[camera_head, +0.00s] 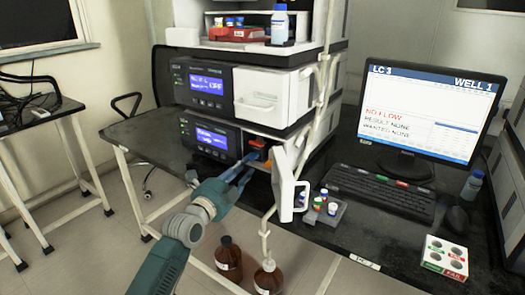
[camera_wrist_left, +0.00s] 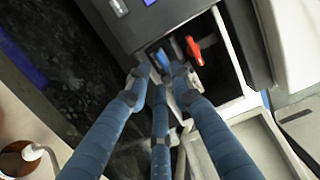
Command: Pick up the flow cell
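My left gripper (camera_head: 243,170) reaches in from the lower middle of the head view to the open compartment of the lower instrument unit. Its blue fingers (camera_wrist_left: 160,78) are apart in the left wrist view, with their tips at the compartment's mouth. A small dark part with blue pieces (camera_wrist_left: 178,48) and a red lever (camera_wrist_left: 194,50) sit inside, just beyond the tips. A dark part with a red top shows there in the head view (camera_head: 257,148). I cannot tell for sure which part is the flow cell, nor whether the fingers touch it. My right gripper is not in view.
A white door (camera_head: 287,180) stands open right of my left gripper. Small vials (camera_head: 323,200) stand on a rack behind it. Brown bottles (camera_head: 228,258) stand below. A monitor (camera_head: 420,115), a keyboard (camera_head: 385,190) and a pass/fail box (camera_head: 445,257) are at the right.

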